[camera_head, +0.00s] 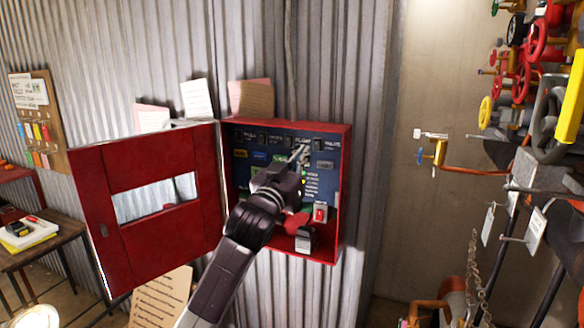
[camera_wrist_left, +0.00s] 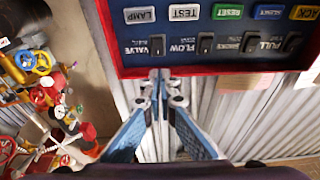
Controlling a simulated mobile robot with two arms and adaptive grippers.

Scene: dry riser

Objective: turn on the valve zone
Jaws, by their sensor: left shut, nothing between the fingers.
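The valve zone switch (camera_wrist_left: 157,46) is a small black rocker beside the VALVE label (camera_wrist_left: 134,47), in the upside-down left wrist view. In the head view it sits at the upper right (camera_head: 318,145) of the dark blue panel (camera_head: 327,180). My left gripper (camera_head: 301,152) is in front of the panel, shut and empty. In the wrist view its closed fingertips (camera_wrist_left: 160,75) line up with the valve switch, near the panel's red rim. I cannot tell whether they touch anything, or how the switch is set. My right gripper is not in view.
The panel's red box (camera_head: 345,190) hangs on a corrugated wall, its red door (camera_head: 145,210) open to the left. Other rockers, such as the FLOW one (camera_wrist_left: 205,43), sit alongside. Pipes and valve wheels (camera_head: 536,40) crowd the right. A table (camera_head: 60,238) stands at the left.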

